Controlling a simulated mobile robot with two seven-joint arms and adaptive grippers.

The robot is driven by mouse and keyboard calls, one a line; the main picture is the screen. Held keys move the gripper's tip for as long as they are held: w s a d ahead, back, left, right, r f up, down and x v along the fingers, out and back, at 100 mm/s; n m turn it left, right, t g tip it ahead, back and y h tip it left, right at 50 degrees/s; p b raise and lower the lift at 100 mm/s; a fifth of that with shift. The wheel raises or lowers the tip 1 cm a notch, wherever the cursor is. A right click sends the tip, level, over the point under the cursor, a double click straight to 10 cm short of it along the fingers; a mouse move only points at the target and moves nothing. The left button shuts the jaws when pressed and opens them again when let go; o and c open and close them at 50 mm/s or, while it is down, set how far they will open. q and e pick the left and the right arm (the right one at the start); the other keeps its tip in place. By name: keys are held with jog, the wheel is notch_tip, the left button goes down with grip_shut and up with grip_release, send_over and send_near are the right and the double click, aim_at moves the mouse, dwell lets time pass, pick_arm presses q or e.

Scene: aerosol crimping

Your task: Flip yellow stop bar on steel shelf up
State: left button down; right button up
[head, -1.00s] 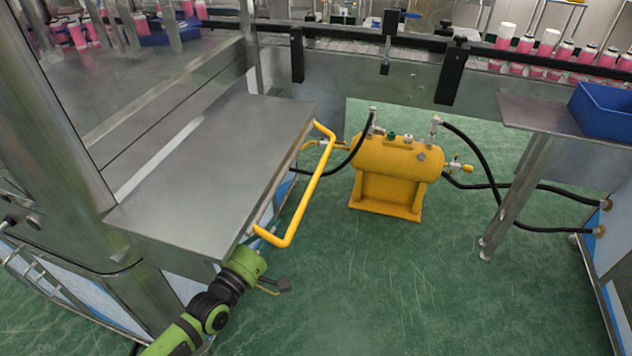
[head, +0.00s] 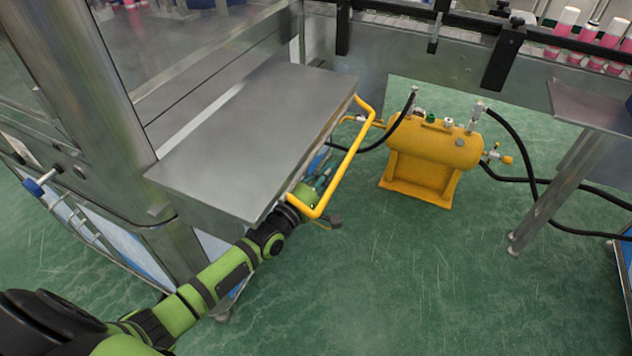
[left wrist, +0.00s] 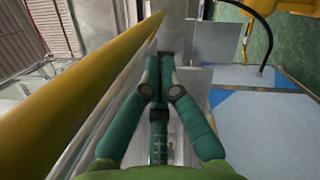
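The yellow stop bar (head: 352,162) is a U-shaped tube along the right edge of the steel shelf (head: 255,135), sticking out from it and sitting low, around the shelf's surface level or below. My left gripper (head: 325,178) is at the bar's near end, in the gap between the bar and the shelf edge, partly hidden by the bar. In the left wrist view the bar (left wrist: 75,95) runs large along the left, beside the fingers. The green fingers (left wrist: 160,68) come together at their tips with nothing visible between them. My right gripper is out of view.
A yellow tank (head: 435,145) with black hoses stands on the green floor to the right. A steel post (head: 95,110) rises left of the shelf. A second steel table (head: 590,110) is at the right. The floor in front of the tank is clear.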

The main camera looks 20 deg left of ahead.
pick_arm(q)
jog(key=shift+x, duration=1.1)
